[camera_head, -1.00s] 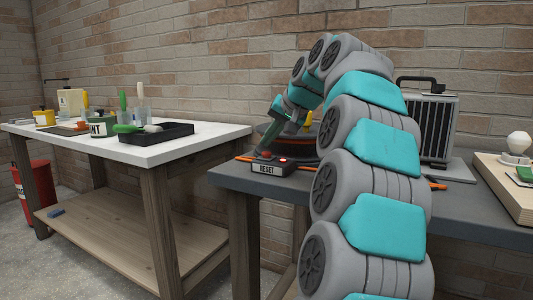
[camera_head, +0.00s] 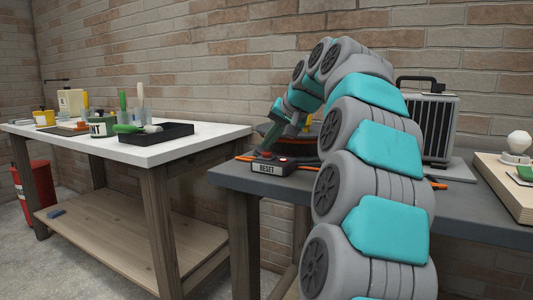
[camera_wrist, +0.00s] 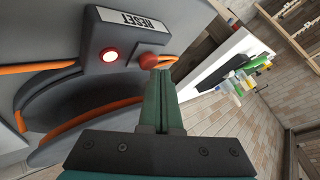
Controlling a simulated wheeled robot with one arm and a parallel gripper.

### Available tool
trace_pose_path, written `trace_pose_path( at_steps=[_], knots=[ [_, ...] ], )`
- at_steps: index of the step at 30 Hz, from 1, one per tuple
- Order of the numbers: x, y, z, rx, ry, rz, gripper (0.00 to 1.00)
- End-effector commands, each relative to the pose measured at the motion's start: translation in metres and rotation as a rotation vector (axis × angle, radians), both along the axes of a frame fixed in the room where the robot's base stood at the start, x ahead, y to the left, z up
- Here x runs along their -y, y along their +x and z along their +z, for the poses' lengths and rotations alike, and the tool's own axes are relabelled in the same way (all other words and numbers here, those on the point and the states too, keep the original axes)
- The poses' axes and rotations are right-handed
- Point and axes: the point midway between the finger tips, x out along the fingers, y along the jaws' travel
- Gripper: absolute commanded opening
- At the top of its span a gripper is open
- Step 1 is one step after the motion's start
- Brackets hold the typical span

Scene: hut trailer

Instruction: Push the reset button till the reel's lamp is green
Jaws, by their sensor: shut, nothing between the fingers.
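The reset box (camera_head: 270,167) is a small dark box with a white RESET label, on the grey bench. In the wrist view, the reset box (camera_wrist: 90,45) carries a lamp (camera_wrist: 110,55) glowing red and a dull red domed button (camera_wrist: 149,61) beside it. My gripper (camera_wrist: 158,70) is shut and empty, its tips at the button and hiding part of it. I cannot tell whether they touch or press it. In the head view, my gripper (camera_head: 267,153) points down at the box. The cable reel (camera_head: 312,132) stands behind, partly hidden by my arm.
An orange cable (camera_wrist: 40,68) runs by the box and reel. A heater (camera_head: 440,125) and a wooden board (camera_head: 505,190) with a bulb stand to the right. A white-topped table (camera_head: 170,150) with tools and a black tray (camera_head: 157,134) stands to the left.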

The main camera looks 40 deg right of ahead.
Motion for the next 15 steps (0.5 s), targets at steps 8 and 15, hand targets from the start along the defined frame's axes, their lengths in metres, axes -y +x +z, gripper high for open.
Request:
trace_pose_path(
  at_steps=[8, 15],
  knots=[
    [-0.0001, 0.0000, -0.0019, 0.000, 0.000, 0.000, 0.00],
    [-0.0001, 0.0000, -0.0046, 0.000, 0.000, 0.000, 0.00]
  ],
)
